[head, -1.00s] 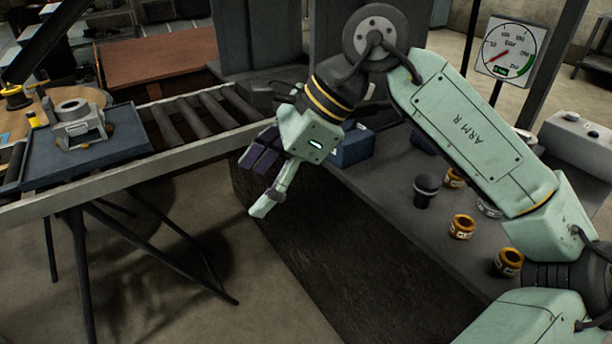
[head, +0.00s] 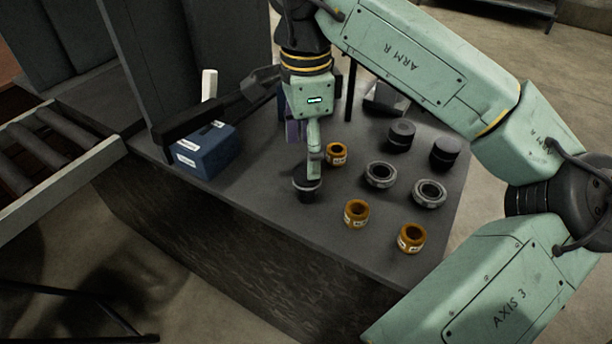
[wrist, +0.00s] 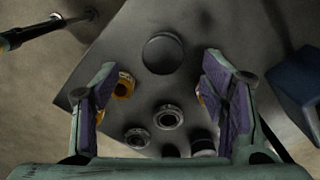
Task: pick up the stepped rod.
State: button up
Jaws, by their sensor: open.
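The thing I take for the stepped rod (head: 306,192) stands upright near the front edge of the dark table, dark with a wider round top. In the wrist view its dark round top (wrist: 163,53) shows between my finger tips, in the upper middle. My gripper (head: 306,160) points down just above it in the head view, and one finger partly covers it. The two purple-padded fingers are wide apart in the wrist view, with nothing gripped. Whether a finger touches the rod I cannot tell. The rod's lower part is mostly hidden.
Orange rings (head: 357,213), grey rings (head: 380,175) and two black cylinders (head: 401,135) stand close by to the right. A blue box (head: 207,150) sits to the left. The table (head: 250,200) has bare room between the box and the rod.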

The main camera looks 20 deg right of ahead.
aim_at(307, 180)
notch_tip(307, 180, down, 3)
jog(key=shift+w+d+f+p, duration=0.1)
jog(key=shift+f+p, duration=0.45)
jog(key=shift+f, duration=0.75)
jog(key=shift+w+d+f+p, duration=0.1)
jog(key=shift+f+p, duration=0.4)
jog(key=shift+f, duration=0.8)
jog(key=c, duration=1.2)
jog(key=shift+r, duration=0.1)
jog(key=shift+c, duration=0.2)
